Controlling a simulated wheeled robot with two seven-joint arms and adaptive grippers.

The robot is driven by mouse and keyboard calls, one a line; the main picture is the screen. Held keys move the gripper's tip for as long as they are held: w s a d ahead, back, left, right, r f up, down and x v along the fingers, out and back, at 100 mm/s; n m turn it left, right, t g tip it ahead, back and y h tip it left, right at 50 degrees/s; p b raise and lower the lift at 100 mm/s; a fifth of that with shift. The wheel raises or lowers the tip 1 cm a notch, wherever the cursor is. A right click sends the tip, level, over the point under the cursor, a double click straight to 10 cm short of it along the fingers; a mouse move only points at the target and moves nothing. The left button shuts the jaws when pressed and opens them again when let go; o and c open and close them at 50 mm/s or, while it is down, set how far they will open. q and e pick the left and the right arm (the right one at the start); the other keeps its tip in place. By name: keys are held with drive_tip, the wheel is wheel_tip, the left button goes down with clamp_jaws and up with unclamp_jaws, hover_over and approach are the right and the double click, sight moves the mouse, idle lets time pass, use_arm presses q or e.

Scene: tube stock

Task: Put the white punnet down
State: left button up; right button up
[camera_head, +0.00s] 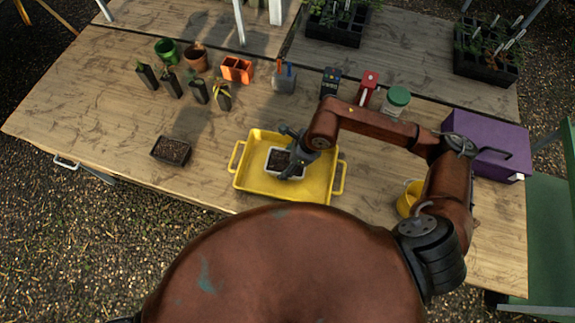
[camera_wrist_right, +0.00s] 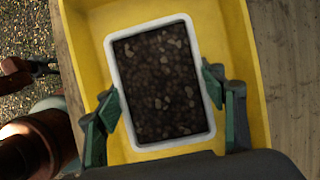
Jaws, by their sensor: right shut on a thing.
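The white punnet (camera_head: 299,178) is a small white-rimmed box filled with dark soil. It is within the outline of the yellow tray (camera_head: 320,196), and I cannot tell whether its base touches the tray floor. My right gripper (camera_head: 290,157) is shut on the punnet. In the right wrist view the gripper's green-padded fingers (camera_wrist_right: 164,108) are on both sides of the punnet (camera_wrist_right: 158,151), over the yellow tray (camera_wrist_right: 238,50). A dark, finger-like part at the left edge of that view may be my left gripper (camera_wrist_right: 42,67); its state is unclear.
A black soil-filled punnet (camera_head: 171,150) stands left of the tray. A purple box (camera_head: 486,140) and yellow container (camera_head: 409,198) are right. Wood left of the tray is mostly bare.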

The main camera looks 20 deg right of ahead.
sight(287, 166)
drive_tip(key=shift+w+d+f, duration=0.1)
drive_tip(key=shift+d+f, duration=0.05)
drive_tip(key=shift+f, duration=0.75)
drive_tip(key=shift+d+f, duration=0.1)
drive_tip(key=shift+f, duration=0.8)
drive_tip(key=shift+f, duration=0.1)
drive_tip(key=o, duration=1.4)
drive_tip(key=shift+c, duration=0.2)
drive_tip(key=v, duration=1.2)
